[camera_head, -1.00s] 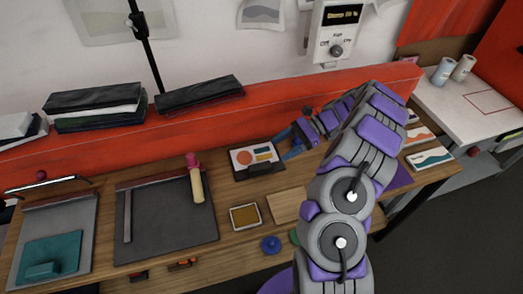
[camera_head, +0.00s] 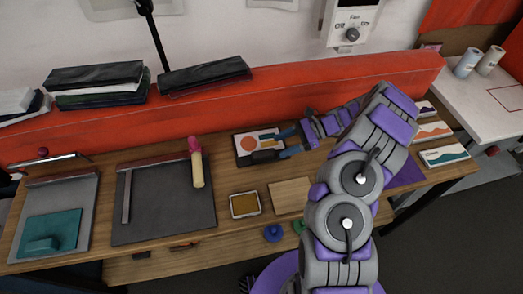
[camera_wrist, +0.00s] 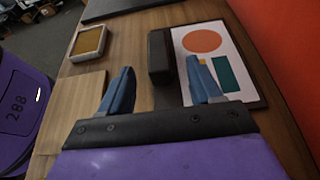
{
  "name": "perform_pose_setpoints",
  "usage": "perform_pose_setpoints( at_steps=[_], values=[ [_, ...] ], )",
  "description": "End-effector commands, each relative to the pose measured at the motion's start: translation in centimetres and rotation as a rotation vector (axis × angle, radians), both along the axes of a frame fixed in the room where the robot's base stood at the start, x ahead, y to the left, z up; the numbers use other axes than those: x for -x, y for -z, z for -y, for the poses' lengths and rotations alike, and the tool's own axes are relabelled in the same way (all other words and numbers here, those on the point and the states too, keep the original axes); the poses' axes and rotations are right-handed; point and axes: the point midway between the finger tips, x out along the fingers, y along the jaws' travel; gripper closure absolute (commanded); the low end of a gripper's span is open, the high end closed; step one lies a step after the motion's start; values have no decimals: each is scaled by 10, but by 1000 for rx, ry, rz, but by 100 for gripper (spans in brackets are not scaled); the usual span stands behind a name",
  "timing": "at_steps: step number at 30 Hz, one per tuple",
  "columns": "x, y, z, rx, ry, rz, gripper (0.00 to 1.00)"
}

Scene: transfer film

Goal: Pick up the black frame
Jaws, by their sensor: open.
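The black frame lies flat on the wooden bench, with a black block (camera_head: 264,156) along its near edge. Its white face carries an orange circle and a teal rectangle. In the wrist view the black block (camera_wrist: 159,58) stands ahead of and between the two blue fingers. My gripper (camera_head: 285,143) is open, at the right side of the frame in the head view. In the wrist view my gripper (camera_wrist: 160,68) has one finger over the white face and the other over bare wood. Contact with the frame cannot be told.
A yellow pad in a tray (camera_head: 245,205) and a wooden board (camera_head: 290,195) lie nearer on the bench. A grey board (camera_head: 165,212) is to the left. The red ledge (camera_head: 220,110) runs behind. Cards (camera_head: 443,155) lie right.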

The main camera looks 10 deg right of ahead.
Motion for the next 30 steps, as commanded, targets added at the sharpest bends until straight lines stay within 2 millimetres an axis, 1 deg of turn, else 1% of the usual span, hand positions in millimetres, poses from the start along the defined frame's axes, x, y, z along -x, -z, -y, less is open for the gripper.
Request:
perform_pose_setpoints(
  at_steps=[1,3,6,11,14,18,21,28,29,30],
  values=[
    [0,4,-8,2,-1,2,36],
    [0,6,-18,6,-1,2,36],
    [1,8,-28,7,-3,1,36],
    [0,11,-37,13,-2,1,36],
    [1,18,-43,10,-2,1,36],
    [3,29,-58,3,-4,-1,36],
    [3,32,-67,1,-3,-1,36],
    [2,32,-72,7,1,1,36],
    [2,32,-73,8,0,1,37],
    [2,32,-74,9,0,1,41]
  ],
)
